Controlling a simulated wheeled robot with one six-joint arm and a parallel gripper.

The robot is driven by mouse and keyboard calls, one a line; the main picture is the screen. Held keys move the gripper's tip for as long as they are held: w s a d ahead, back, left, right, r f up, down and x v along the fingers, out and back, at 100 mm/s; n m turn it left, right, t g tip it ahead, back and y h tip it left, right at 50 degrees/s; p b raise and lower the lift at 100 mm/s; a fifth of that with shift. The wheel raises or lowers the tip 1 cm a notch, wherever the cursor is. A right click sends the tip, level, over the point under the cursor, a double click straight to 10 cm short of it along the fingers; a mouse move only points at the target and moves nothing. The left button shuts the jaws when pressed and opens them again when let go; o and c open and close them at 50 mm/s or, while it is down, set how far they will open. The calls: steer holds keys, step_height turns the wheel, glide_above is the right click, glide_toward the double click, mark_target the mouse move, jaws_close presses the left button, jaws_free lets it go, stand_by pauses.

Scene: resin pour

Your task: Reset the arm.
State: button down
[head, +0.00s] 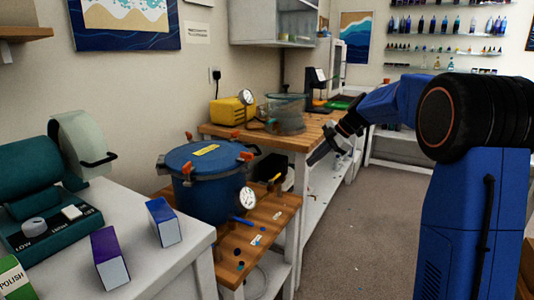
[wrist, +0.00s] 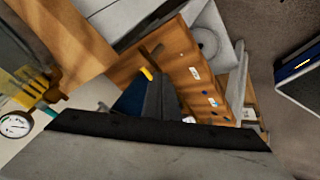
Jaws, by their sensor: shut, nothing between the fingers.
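My blue arm reaches in from the right in the head view. My gripper (head: 318,157) hangs in the air beside the front edge of the wooden bench, tilted down to the left. Its fingers are together with nothing held. In the wrist view my gripper (wrist: 160,88) points toward the low wooden table, and a dark blue surface shows partly hidden behind it. The blue pressure pot (head: 205,167) with its lid, red-orange clamps and gauge stands on the low wooden table (head: 262,217), left of my gripper and apart from it.
A wooden bench (head: 305,131) holds a yellow pump (head: 232,111) and a clear round vessel (head: 285,115). A white table (head: 190,238) at the left bears a teal machine (head: 40,220) and purple and blue boxes. The grey floor (head: 365,230) between bench and arm is open.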

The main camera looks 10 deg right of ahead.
steer(key=s+a+m+h, duration=0.25)
steer(key=s+m, duration=0.75)
steer(key=s, duration=1.6)
steer(key=s+d+f+m+h, duration=0.1)
steer(key=s+f+m, duration=0.2)
steer(key=s, duration=0.4)
steer(key=s+d+f+m+t+h, duration=0.1)
steer(key=s+f+m+h, duration=0.1)
steer(key=s, duration=0.6)
steer(key=s+d+f+m+h, duration=0.1)
steer(key=s+f+m, duration=0.3)
steer(key=s, duration=0.4)
steer(key=shift+d+f+m, duration=0.4)
steer(key=shift+m, duration=0.3)
